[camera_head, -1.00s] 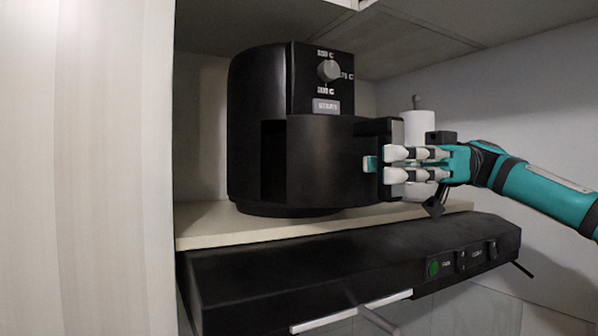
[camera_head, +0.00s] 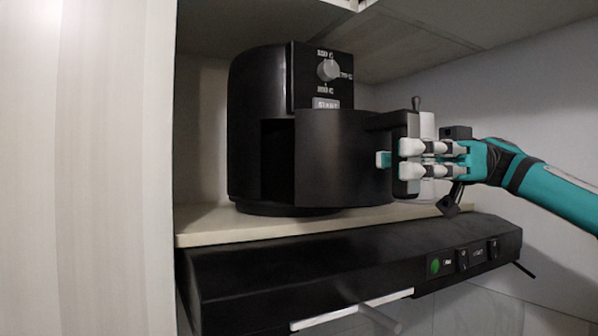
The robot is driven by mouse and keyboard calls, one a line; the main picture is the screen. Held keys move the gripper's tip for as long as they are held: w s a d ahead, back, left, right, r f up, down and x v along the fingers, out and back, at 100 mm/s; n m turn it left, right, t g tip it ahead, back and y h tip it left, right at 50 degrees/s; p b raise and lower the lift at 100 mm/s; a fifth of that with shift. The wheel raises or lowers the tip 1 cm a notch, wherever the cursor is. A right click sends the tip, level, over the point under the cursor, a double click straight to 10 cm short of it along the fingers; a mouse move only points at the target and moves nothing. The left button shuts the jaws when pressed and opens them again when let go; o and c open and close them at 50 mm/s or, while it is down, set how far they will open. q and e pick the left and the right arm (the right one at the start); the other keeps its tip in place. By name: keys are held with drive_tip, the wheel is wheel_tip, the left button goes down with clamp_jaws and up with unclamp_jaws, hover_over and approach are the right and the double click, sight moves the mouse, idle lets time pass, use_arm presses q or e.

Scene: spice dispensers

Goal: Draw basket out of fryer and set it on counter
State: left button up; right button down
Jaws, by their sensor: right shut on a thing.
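The black fryer (camera_head: 258,100) stands on a pale shelf, its knob and start button on the front. Its black basket (camera_head: 340,160) is partly drawn out, toward the right, and a dark opening shows to the basket's left. My right gripper (camera_head: 395,160) is shut on the basket's handle (camera_head: 409,125), with its fingers around it from the right. The basket looks upright. My left gripper is not in view, and no counter can be made out.
The pale shelf (camera_head: 215,225) has a front edge just below the fryer. A black range hood (camera_head: 320,265) with a green button juts out below. A white cylindrical thing (camera_head: 427,125) stands behind my right gripper. A cabinet side (camera_head: 90,170) closes off the left.

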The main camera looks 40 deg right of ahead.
drive_tip(key=shift+s+a+b, duration=0.2)
drive_tip(key=shift+s+b, duration=0.65)
drive_tip(key=shift+s, duration=0.55)
drive_tip(key=shift+s+a+b, duration=0.15)
drive_tip(key=shift+s+b, duration=0.65)
drive_tip(key=shift+s, duration=0.6)
drive_tip(key=shift+s+a+b, duration=0.2)
drive_tip(key=shift+s+b, duration=0.7)
drive_tip(key=shift+s, duration=1.15)
drive_tip(key=shift+w, duration=0.15)
